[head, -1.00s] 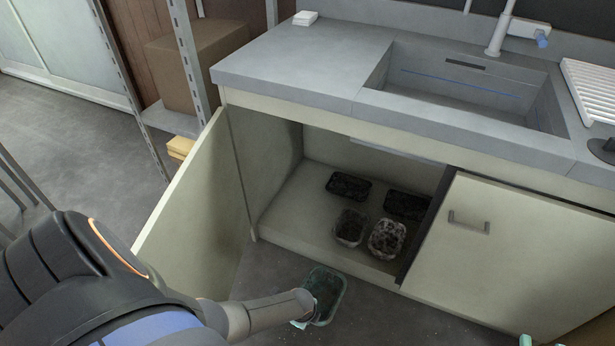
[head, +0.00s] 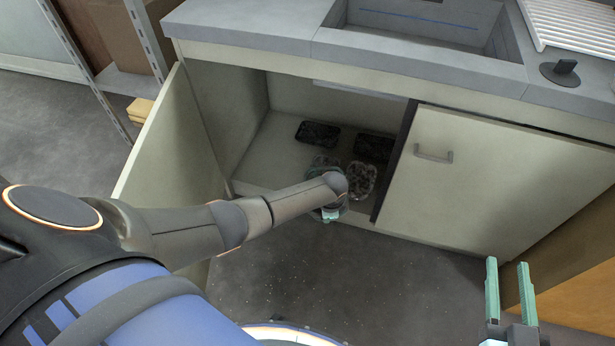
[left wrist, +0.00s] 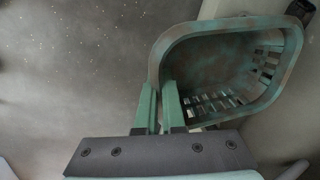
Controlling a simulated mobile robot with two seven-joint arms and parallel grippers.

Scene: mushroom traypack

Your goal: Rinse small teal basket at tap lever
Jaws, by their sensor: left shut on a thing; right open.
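In the left wrist view the small teal basket (left wrist: 157,58), worn and slotted, hangs at the fingertips of my left gripper (left wrist: 160,108). The fingers are shut on its near rim, and its open inside faces the camera. In the head view my left forearm and wrist reach to the cabinet opening and hide most of the basket; only a little teal shows below the wrist, and I cannot tell gripper from basket there. My right gripper (head: 508,295) is open and empty at the lower right.
The sink basin (head: 420,28) is cut by the top edge. Below it the open cabinet holds black trays (head: 317,134) and clear punnets (head: 362,180). The open door (head: 165,150) stands left of my arm. A shut door (head: 480,185) is on the right. The floor in front is clear.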

